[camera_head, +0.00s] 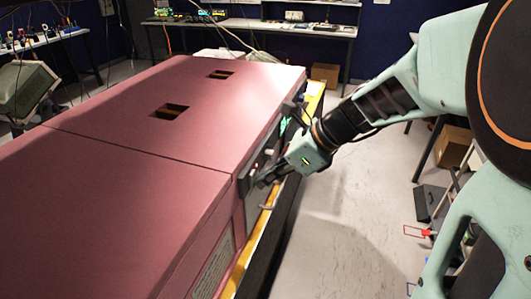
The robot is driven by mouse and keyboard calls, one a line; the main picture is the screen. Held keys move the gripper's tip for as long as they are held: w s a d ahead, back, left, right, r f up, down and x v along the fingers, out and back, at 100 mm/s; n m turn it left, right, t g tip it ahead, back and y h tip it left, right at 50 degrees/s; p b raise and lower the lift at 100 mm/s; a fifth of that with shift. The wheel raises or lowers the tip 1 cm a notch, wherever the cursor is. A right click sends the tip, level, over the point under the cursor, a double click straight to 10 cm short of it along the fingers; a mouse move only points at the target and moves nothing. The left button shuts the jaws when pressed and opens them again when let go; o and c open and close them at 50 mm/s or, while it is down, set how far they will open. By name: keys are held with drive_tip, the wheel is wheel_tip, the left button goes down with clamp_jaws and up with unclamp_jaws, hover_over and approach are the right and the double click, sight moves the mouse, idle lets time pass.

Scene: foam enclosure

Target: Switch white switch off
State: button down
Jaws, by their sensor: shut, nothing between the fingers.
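The pink foam enclosure (150,130) fills the left and middle of the head view. On its right side is a grey panel (262,158), seen at a steep angle. I cannot make out a white switch there; the panel is small and partly behind my gripper. My gripper (266,178), dark and at the end of my mint-green and black arm, is shut and empty. It points left toward the panel and is very near it. I cannot tell whether it touches.
A yellow ledge (262,222) and a dark rail run along the enclosure's right side. The top has two square openings (170,111). Open grey floor (350,215) lies to the right. A bench (260,27) with equipment stands at the back, with a cardboard box (325,74) below.

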drive_tip(key=shift+a, duration=0.1)
drive_tip(key=shift+r+p, duration=0.85)
drive_tip(key=shift+p, duration=0.15)
